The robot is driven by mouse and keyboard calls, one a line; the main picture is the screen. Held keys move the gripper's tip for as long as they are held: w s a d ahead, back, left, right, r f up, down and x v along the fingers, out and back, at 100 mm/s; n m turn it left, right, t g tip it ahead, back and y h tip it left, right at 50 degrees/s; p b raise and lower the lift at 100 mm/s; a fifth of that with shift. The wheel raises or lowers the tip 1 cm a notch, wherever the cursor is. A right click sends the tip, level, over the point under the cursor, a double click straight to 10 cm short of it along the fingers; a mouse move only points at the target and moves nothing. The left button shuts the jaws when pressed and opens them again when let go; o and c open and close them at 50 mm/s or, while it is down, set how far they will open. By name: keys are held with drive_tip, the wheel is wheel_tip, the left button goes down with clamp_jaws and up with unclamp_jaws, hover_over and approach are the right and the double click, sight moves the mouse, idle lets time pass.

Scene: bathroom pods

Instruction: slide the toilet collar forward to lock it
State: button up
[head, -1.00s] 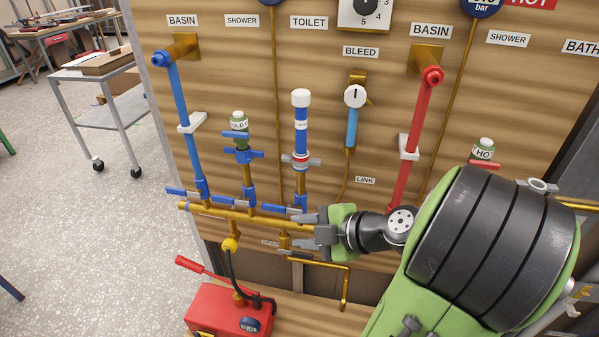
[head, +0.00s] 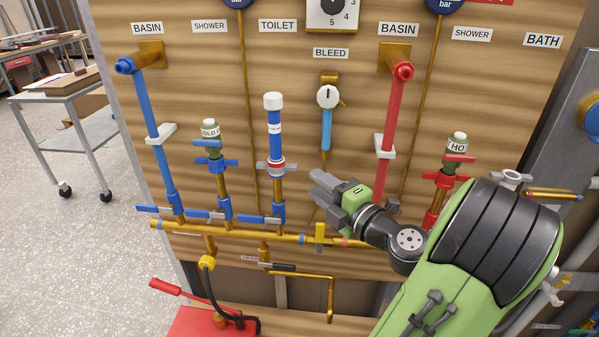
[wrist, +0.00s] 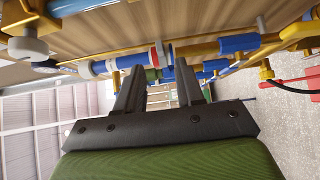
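The toilet pipe stands upright under the TOILET label (head: 278,26), with a white cap (head: 273,101) on top and a blue body (head: 275,147). The collar (head: 277,168) is a pale ring with a red band and side tabs, low on the blue body above a brass section. In the wrist view the pipe runs sideways, and the collar (wrist: 159,54) shows just beyond the fingers. My gripper (head: 317,184) is to the right of the collar and slightly below it, its fingers pointing up and left. In the wrist view my gripper (wrist: 160,73) is open and empty, apart from the collar.
A blue basin pipe (head: 156,130) and a cold shower valve (head: 212,160) stand left. The bleed valve (head: 326,125) is close above my gripper. A red basin pipe (head: 391,125) stands right. The brass manifold (head: 285,235) runs below, and a red pump (head: 200,322) sits lower.

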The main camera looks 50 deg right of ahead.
drive_tip(key=w+p, duration=0.1)
drive_tip(key=w, duration=0.6)
drive_tip(key=shift+d, duration=0.45)
drive_tip(key=shift+c, duration=0.4)
clamp_jaws()
idle(0.3)
